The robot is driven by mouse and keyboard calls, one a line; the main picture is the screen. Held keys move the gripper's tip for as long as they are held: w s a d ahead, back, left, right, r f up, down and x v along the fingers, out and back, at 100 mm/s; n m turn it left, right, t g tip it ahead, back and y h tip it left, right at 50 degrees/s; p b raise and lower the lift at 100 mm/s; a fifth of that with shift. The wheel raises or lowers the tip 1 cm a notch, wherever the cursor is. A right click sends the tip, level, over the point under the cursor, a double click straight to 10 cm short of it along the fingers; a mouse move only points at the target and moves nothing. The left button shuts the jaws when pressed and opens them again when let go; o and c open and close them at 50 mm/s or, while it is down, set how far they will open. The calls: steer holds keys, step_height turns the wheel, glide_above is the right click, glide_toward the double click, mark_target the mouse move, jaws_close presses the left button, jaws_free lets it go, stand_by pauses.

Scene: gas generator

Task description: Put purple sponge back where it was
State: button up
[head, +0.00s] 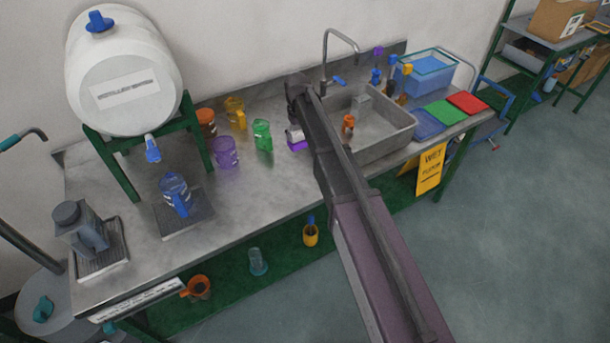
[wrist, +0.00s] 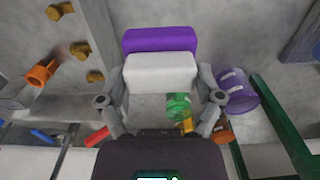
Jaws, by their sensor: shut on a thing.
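The sponge has a purple layer and a white layer. In the wrist view the purple sponge (wrist: 160,40) sits between the two fingers of my gripper (wrist: 162,85), which is shut on its sides. In the head view the sponge (head: 298,146) shows as a small purple strip under my gripper (head: 294,134), at the left edge of the sink and right of the green mug. My arm hides part of this area. I cannot tell whether the sponge touches the counter.
The green mug (head: 262,135) and purple mug (head: 225,153) stand left of my gripper. The sink (head: 385,140) with its faucet (head: 325,60) is to the right, an orange mug (head: 348,124) inside. Bare counter (head: 265,180) lies in front of the mugs.

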steer(key=shift+d, duration=0.1)
stand_by(0.3)
steer(key=shift+s+d+f+b, duration=0.2)
steer(key=shift+d+f+b, duration=0.2)
steer(key=shift+b, duration=0.05)
steer(key=s+d+f+b, duration=0.9)
steer(key=d+f+b, duration=0.2)
steer(key=d, duration=0.2)
steer(key=shift+s+f, duration=0.25)
steer(key=shift+a, duration=0.1)
steer(key=w+a, duration=0.2)
steer(key=a, duration=0.1)
steer(key=w+a+b, duration=0.1)
steer(key=w+a, duration=0.2)
steer(key=a, duration=0.1)
steer(key=w+a+f, duration=0.1)
steer(key=w+a, duration=0.2)
steer(key=shift+w+a+f+b, duration=0.1)
steer(key=shift+w+a+b, duration=0.05)
steer(key=shift+a+b, duration=0.15)
